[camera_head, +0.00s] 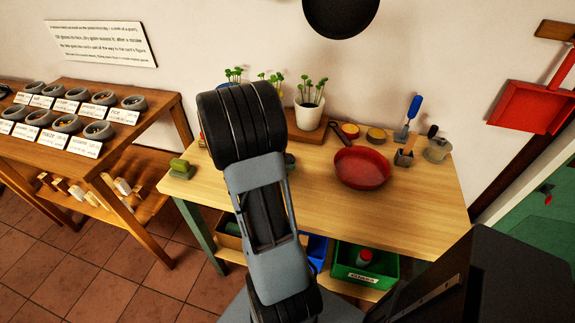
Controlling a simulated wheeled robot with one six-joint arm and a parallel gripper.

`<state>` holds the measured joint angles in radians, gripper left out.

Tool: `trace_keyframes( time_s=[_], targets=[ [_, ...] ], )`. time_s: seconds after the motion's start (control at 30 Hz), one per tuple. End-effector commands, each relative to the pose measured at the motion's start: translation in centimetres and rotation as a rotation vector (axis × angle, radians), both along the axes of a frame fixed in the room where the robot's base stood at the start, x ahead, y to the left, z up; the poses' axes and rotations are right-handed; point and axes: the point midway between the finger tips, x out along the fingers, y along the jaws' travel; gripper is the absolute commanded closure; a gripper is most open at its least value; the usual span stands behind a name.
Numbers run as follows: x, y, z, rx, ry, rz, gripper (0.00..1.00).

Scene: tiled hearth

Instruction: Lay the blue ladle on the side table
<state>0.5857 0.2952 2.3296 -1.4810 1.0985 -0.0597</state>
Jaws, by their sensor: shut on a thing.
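My arm rises through the middle of the head view, and its black joint hides part of the table behind it. My gripper is not visible, so what its jaws hold cannot be seen. No blue ladle can be made out. A tool with a blue handle (413,107) stands upright at the back right of a light wooden table (320,216), but it does not clearly look like a ladle. This table is the nearest surface, with a wide bare front. I cannot tell whether it is the side table.
A red pan (361,168) sits on the table near a potted plant (308,112) and a grey mug (437,149). A green block (180,168) lies at its left end. A green bin (366,270) is below. A wooden stand (120,145) with several bowls is left.

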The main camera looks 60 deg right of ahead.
Motion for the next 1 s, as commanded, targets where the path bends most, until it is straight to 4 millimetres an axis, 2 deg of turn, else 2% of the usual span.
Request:
trace_keyframes(
  time_s=[0.03, 0.07, 0.1, 0.33, 0.67, 1.0],
  targets=[
    [0.0, 0.0, -0.2, 0.000, -0.001, 0.000, 1.00],
    [0.0, 0.0, -0.1, 0.000, 0.000, 0.000, 0.89],
    [0.0, 0.0, -0.1, 0.000, 0.000, 0.000, 0.85],
    [0.0, 0.0, -0.1, 0.001, 0.001, 0.000, 0.64],
    [0.2, 0.4, 0.3, -0.001, 0.001, 0.002, 0.64],
    [2.4, 5.4, 2.9, -0.002, -0.002, 0.005, 0.64]
  ],
)
